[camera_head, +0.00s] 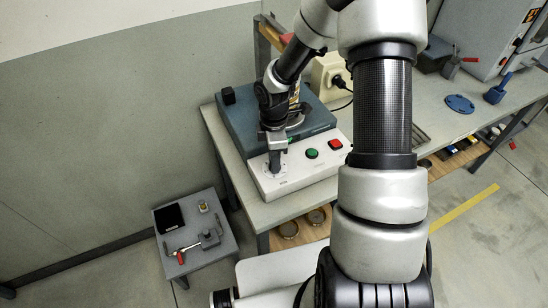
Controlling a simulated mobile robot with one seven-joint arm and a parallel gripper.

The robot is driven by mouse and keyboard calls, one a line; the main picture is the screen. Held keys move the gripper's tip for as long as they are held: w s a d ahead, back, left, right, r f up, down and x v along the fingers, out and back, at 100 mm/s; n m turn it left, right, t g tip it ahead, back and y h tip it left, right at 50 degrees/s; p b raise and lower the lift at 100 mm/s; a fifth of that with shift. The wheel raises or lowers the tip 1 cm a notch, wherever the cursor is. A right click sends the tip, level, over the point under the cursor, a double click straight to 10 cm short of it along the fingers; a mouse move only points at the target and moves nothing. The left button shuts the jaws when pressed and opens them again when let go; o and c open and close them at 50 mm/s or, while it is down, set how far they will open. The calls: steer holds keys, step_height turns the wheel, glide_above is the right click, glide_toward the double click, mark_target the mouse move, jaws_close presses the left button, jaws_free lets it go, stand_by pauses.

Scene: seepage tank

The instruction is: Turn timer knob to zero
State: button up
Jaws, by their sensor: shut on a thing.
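The timer knob sits on the left part of the white control panel (300,182) on the front of a blue-grey machine (238,122). My gripper (274,166) points down at the panel and is shut on the knob. The fingers hide most of the knob, so its pointer and setting cannot be read. A pale round dial plate shows around the fingertips. A green button (312,153) and a red switch (335,144) are on the panel to the right of my gripper.
My arm crosses the right middle of the view and hides part of the bench (225,150). A small grey table (218,259) with tools stands on the floor at lower left. A cream socket box (326,75) with a black plug is behind the machine.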

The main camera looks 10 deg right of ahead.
stand_by(0.4)
steer(key=o, duration=1)
steer(key=shift+o, duration=0.2)
step_height(320, 180, up, 18)
steer(key=shift+f+p, duration=0.25)
steer(key=shift+p, duration=0.2)
